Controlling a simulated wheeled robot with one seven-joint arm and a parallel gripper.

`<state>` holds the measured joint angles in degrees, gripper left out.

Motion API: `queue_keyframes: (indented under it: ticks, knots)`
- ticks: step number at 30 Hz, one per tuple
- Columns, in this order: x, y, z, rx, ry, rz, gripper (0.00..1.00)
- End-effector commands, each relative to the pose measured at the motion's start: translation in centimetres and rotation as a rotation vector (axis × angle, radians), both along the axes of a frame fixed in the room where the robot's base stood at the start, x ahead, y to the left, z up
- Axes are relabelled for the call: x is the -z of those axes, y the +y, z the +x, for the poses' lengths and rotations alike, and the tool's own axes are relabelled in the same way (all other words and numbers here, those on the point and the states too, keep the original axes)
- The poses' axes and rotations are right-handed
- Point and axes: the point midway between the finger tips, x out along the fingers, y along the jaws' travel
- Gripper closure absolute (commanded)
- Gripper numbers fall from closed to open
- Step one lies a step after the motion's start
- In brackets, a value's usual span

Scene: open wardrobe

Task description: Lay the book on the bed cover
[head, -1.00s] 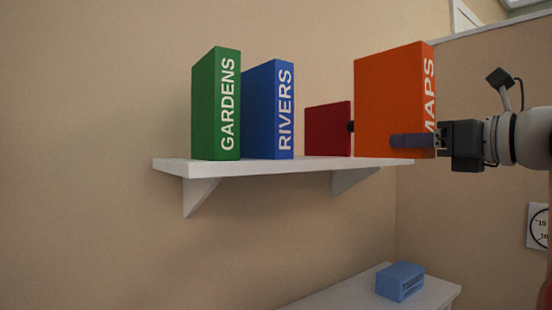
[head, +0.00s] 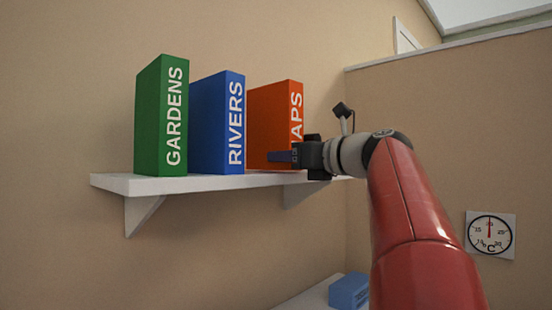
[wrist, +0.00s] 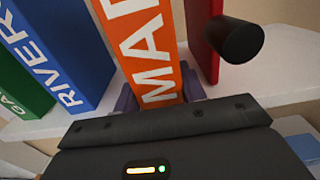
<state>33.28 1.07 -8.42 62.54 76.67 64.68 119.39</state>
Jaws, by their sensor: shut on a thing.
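The orange book marked MAPS (head: 270,124) stands upright at the shelf, just right of the blue book RIVERS (head: 218,122). My gripper (head: 281,157) is shut on its lower part, with my arm reaching in from the right. In the wrist view my dark fingers (wrist: 158,97) sit on both sides of the orange book's spine (wrist: 140,45). I cannot tell whether the book's base touches the shelf. No bed cover shows in these views.
The green book GARDENS (head: 160,118) stands left on the white shelf (head: 200,183). A red block (wrist: 204,30) with a black knob (wrist: 241,40) is right of the orange book. Below are a blue box (head: 349,290) and a wall thermometer (head: 490,235).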

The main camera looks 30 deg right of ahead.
Motion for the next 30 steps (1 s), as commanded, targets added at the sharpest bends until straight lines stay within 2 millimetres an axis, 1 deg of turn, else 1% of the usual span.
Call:
queue_keyframes:
  ticks: [6,8,18,19,24,30]
  knots:
    - [-0.1,1.1,2.9,-0.004,-0.001,0.0,1.0]
    - [-0.1,1.3,3.4,-0.003,-0.002,0.001,1.0]
    - [0.4,1.2,3.2,-0.001,-0.002,0.001,1.0]
    - [0.6,1.2,3.2,-0.001,0.0,0.001,0.58]
    - [0.5,1.2,3.2,-0.001,0.001,0.0,0.37]
    - [0.5,1.2,3.2,-0.001,0.001,0.0,0.37]
